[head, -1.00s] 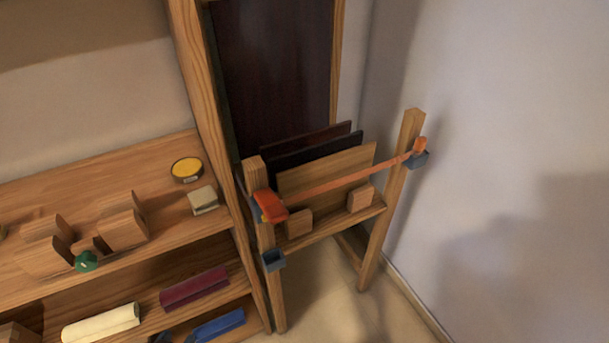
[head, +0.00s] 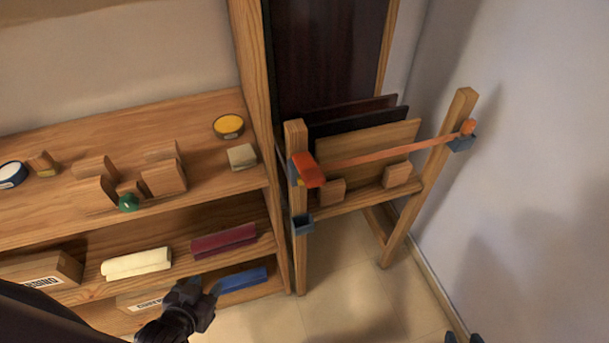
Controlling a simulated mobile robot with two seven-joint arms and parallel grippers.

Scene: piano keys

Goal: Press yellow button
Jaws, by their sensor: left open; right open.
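The yellow button (head: 228,125) is a round yellow disc in a dark rim, lying on the upper wooden shelf near its right end in the head view. My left gripper (head: 205,287) is low in the picture, in front of the lower shelves, well below the button and apart from it. It is open and holds nothing that I can see. My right gripper (head: 463,338) shows only as two dark fingertips at the bottom right edge, spread apart. It is far from the button.
A beige block (head: 242,156) lies just in front of the button. Wooden blocks (head: 164,177), a green knob (head: 128,202) and a blue-white disc (head: 12,174) share the shelf. A wooden rack (head: 298,245) with an orange strap (head: 395,152) stands right. Cream (head: 137,263) and maroon (head: 223,241) rolls lie below.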

